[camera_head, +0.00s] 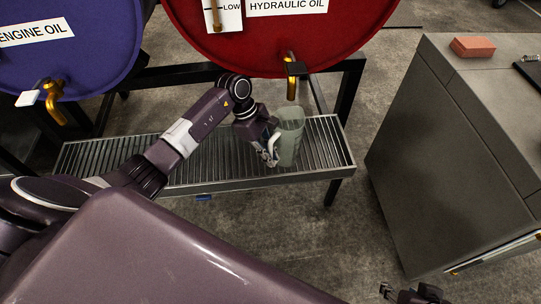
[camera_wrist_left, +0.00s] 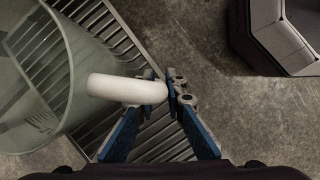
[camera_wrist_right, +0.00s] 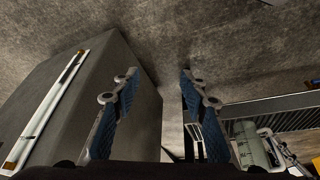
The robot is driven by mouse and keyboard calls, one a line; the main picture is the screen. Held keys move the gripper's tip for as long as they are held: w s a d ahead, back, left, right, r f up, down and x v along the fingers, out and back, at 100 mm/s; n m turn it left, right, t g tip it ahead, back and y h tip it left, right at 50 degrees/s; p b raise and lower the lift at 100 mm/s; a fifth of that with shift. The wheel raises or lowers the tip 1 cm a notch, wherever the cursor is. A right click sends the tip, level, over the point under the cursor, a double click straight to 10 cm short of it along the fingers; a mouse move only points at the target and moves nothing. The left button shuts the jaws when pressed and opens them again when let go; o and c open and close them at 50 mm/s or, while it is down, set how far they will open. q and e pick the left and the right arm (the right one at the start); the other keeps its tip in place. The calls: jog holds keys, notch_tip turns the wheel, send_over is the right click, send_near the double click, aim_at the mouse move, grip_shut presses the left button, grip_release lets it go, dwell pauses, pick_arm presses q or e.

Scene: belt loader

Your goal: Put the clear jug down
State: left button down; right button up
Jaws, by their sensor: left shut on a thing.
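The clear jug (camera_head: 290,136) is upright at the right part of the slatted metal drip tray (camera_head: 216,184), below the red drum's tap. I cannot tell whether its base touches the slats. My left gripper (camera_head: 271,152) is shut on the jug's white handle. In the left wrist view the fingers (camera_wrist_left: 168,92) close around the handle (camera_wrist_left: 115,88), with the greenish jug (camera_wrist_left: 80,75) to the left. My right gripper (camera_head: 412,294) is low at the front edge; in the right wrist view its fingers (camera_wrist_right: 155,88) are apart and empty.
The red hydraulic oil drum (camera_head: 275,35) and its brass tap (camera_head: 291,75) are behind and above the jug. The purple engine oil drum (camera_head: 65,60) is at left. A grey cabinet (camera_head: 440,150) with a reddish block (camera_head: 472,47) stands at right. Floor between tray and cabinet is clear.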

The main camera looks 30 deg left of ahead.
pick_arm(q)
jog(key=c, duration=2)
grip_release()
pick_arm(e)
jog(key=shift+w+a+r, duration=0.1)
jog(key=shift+w+r, duration=0.05)
jog(key=shift+w, duration=0.3)
pick_arm(q)
jog(key=p+v, duration=0.2)
jog(key=v, duration=1)
jog(key=shift+r, duration=0.1)
pick_arm(e)
jog(key=s, duration=0.2)
jog(key=s+d+g, duration=0.1)
jog(key=shift+s+r, duration=0.35)
jog(key=shift+s, duration=0.05)
pick_arm(q)
jog(key=shift+s, duration=0.1)
